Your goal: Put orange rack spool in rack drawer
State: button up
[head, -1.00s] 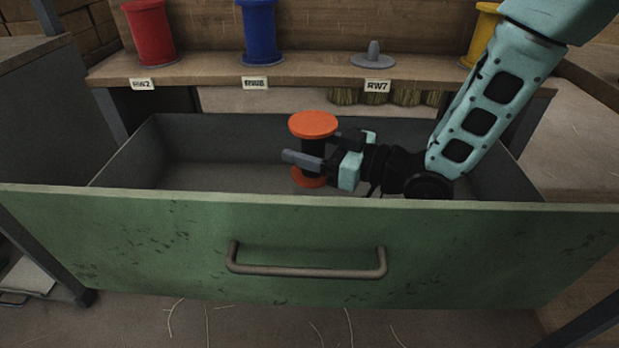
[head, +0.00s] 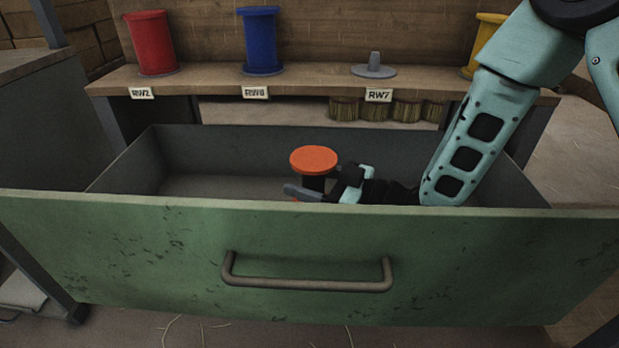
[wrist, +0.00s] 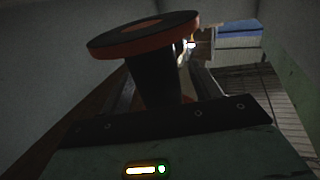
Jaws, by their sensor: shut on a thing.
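The orange spool (head: 314,160) has orange flanges and a dark core. It stands roughly upright inside the open green drawer (head: 130,250), its lower part hidden by the drawer front. My gripper (head: 316,191) is shut on its core, reaching in from the right, with the fingers partly hidden behind the front panel. In the wrist view the spool (wrist: 145,38) fills the space between the fingers. I cannot tell whether its lower flange touches the drawer floor.
A shelf behind the drawer bears a red spool (head: 152,42), a blue spool (head: 261,40), an empty peg (head: 374,66) above the RW7 label, and a yellow spool (head: 486,36). The drawer's left side is clear. Its walls and handle front (head: 307,284) surround my gripper.

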jog(key=o, duration=1)
jog(key=shift+f, duration=0.15)
jog(key=shift+c, duration=0.2)
jog(key=shift+r+p, duration=0.35)
jog(key=shift+r, duration=0.1)
jog(key=p+v, duration=0.1)
jog(key=v, duration=0.6)
jog(key=shift+d+p, duration=0.2)
jog(key=shift+p, duration=0.1)
jog(key=shift+s+r, duration=0.1)
jog(key=shift+r, duration=0.15)
